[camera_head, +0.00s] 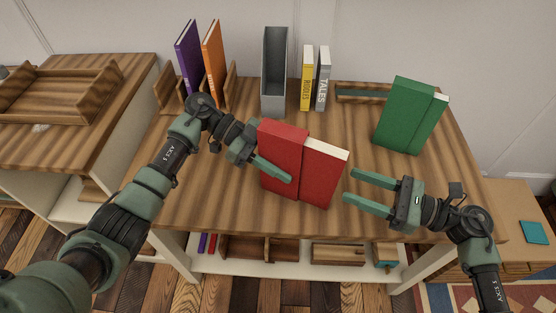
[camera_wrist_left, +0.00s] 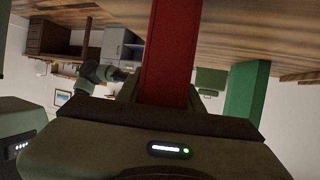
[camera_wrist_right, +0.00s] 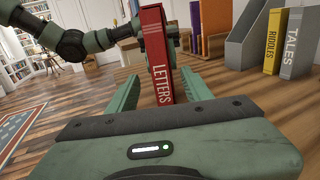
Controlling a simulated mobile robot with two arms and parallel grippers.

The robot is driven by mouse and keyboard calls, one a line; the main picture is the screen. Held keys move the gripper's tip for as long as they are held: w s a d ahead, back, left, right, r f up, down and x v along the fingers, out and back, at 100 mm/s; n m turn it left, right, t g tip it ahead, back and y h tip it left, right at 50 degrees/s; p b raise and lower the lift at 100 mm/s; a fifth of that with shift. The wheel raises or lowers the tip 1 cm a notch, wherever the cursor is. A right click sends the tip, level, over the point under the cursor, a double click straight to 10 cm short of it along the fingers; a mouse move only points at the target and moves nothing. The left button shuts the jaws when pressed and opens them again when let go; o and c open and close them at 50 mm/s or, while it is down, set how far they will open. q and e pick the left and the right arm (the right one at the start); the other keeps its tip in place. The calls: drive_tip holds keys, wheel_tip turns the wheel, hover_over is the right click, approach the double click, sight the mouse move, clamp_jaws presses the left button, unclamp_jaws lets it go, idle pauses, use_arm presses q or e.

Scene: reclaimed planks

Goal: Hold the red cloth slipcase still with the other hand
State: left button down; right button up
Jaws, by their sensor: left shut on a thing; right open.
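The red cloth slipcase (camera_head: 282,150) stands upright on the plank table in the head view. A red book (camera_head: 322,175) sticks out of its right side, with pale page edges on top. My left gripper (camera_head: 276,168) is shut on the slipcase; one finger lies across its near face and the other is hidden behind. Red cloth also fills the gap between its fingers in the left wrist view (camera_wrist_left: 168,60). My right gripper (camera_head: 352,186) is open and empty, just right of the book. In the right wrist view the book's spine (camera_wrist_right: 158,65) reads LETTERS, framed between the fingers.
A green slipcase (camera_head: 400,112) with a green book stands at the right. Purple (camera_head: 188,58) and orange (camera_head: 213,62) books, a grey file holder (camera_head: 273,80), and yellow (camera_head: 306,78) and grey (camera_head: 323,80) books line the back. The table's front left is clear.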

sight(321, 172)
drive_tip(key=shift+x, duration=4.35)
clamp_jaws()
drive_tip(key=shift+r, duration=0.3)
drive_tip(key=shift+w+a, duration=0.1)
drive_tip(key=shift+a, duration=0.05)
